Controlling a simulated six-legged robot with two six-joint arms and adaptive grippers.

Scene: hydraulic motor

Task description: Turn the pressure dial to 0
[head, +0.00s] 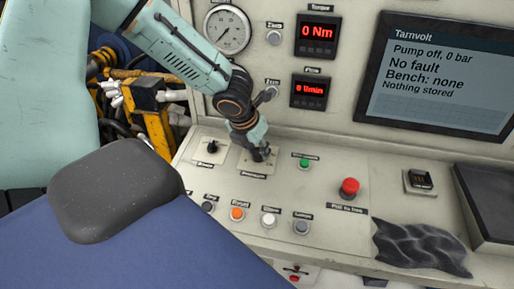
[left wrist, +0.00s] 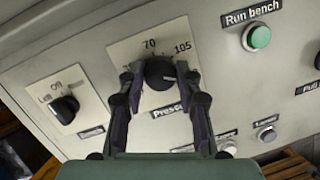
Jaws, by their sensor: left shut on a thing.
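The pressure dial (left wrist: 159,74) is a round black knob on a pale plate marked 70 and 105. Other marks on the plate are hidden or too small to read, and I cannot tell where the pointer stands. My left gripper (left wrist: 160,76) has one finger on each side of the dial and is shut on it. In the head view the left gripper (head: 260,153) comes down onto the dial's plate (head: 245,161) and hides most of the dial. My right gripper is not in view.
A black switch knob (left wrist: 65,107) sits left of the dial. A green button (head: 304,163) and a red mushroom button (head: 349,188) are to its right. A screen (head: 440,75) reads pump off, 0 bar. A dark crumpled cloth (head: 420,247) lies at the lower right.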

